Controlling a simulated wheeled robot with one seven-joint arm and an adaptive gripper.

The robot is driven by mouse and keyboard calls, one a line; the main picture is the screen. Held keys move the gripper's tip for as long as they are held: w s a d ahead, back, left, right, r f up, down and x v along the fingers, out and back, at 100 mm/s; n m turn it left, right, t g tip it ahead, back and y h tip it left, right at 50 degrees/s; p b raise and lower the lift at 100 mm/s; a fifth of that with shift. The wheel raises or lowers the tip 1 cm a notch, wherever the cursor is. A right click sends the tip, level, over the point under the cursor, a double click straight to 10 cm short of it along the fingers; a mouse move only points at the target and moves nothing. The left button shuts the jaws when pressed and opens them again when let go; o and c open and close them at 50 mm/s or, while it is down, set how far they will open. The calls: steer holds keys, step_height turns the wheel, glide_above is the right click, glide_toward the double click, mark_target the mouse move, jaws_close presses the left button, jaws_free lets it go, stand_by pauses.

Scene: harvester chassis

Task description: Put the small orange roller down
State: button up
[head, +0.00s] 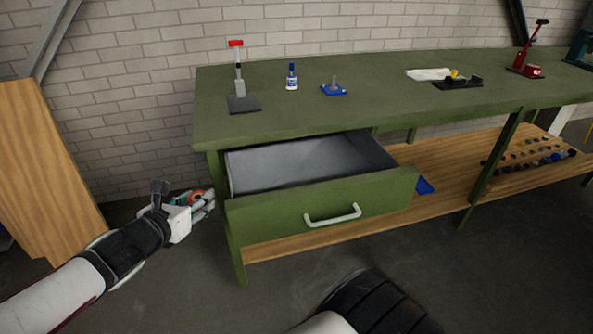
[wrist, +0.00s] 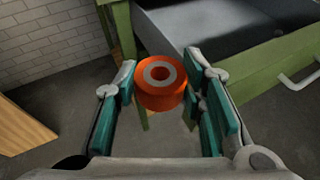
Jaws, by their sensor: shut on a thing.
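The small orange roller (wrist: 160,95) has a grey ring and a hole on its top face. In the wrist view it sits between the teal pads of my gripper (wrist: 163,105), which is shut on it. In the head view the roller (head: 195,196) shows partly behind the fingers of my gripper (head: 200,204). My gripper holds it in the air, left of the green workbench and near its front left leg. The underside of the roller is hidden.
The green workbench (head: 215,128) has an open, seemingly empty drawer (head: 320,203) beside my gripper. On its top stand a red-handled press (head: 239,75), a blue bottle (head: 291,77) and a blue fixture (head: 334,89). A wooden panel (head: 45,170) stands at left. The bench's front left top is clear.

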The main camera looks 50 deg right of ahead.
steer(key=w+d+m+g, duration=0.2)
steer(key=w+d, duration=0.1)
steer(key=d, duration=0.3)
steer(key=m+g+h+b, duration=0.1)
steer(key=m+g+b, duration=0.2)
steer(key=m+g, duration=0.7)
glide_above(322, 176)
steer(key=s+a, duration=0.2)
steer(key=a, duration=0.1)
steer(key=shift+n+g, duration=0.4)
step_height(322, 176, down, 9)
steer(key=shift+s+a+f, duration=0.1)
steer(key=shift+s, duration=0.05)
steer(key=shift+f, duration=2.25)
steer(key=shift+r, duration=0.1)
